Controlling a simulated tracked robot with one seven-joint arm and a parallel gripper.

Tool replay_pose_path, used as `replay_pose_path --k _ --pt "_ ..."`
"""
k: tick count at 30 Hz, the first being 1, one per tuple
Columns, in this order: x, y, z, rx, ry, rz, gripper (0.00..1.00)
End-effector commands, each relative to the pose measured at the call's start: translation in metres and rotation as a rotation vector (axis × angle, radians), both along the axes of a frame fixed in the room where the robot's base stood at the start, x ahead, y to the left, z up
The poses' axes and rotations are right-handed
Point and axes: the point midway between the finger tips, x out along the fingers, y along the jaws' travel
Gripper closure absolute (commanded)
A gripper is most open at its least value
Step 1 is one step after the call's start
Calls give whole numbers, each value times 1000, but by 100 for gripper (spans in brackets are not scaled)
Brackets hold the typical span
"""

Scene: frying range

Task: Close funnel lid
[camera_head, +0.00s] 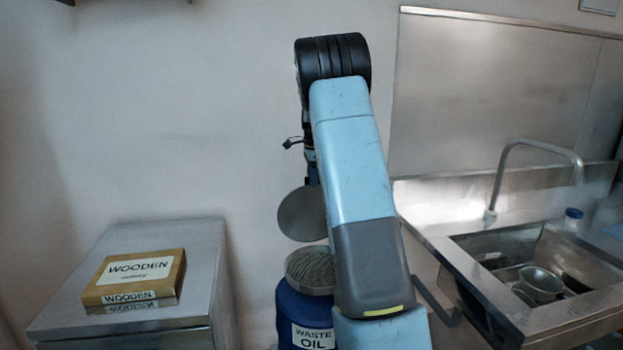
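The funnel lid (302,214) is a round grey disc standing raised, roughly upright, above the funnel. The funnel (310,268) is a wide round opening with a textured, mesh-like inside, on top of a blue drum (300,312) labelled "WASTE OIL". My arm reaches up and bends down behind itself. Only dark slivers of my gripper (313,176) show left of my forearm, just above the lid's upper right edge. The fingertips are hidden by my arm, so I cannot tell whether they touch the lid. The lid's right edge and the funnel's right side are at or behind my arm.
A metal cabinet (60,318) at left carries a box labelled "WOODEN" (135,276). A steel sink (480,300) with a curved tap (496,180) stands at right, with a metal bowl (541,280) inside. A plain wall is behind.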

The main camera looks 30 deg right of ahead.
Motion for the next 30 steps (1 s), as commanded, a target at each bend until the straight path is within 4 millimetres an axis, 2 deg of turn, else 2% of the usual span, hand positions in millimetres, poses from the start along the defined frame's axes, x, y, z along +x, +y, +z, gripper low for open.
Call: replay_pose_path --k 10,21,30 --pt "1 0 -4 0 0 1 65" --pt "1 1 -4 0 0 1 99" --pt "1 1 -4 1 0 2 100"
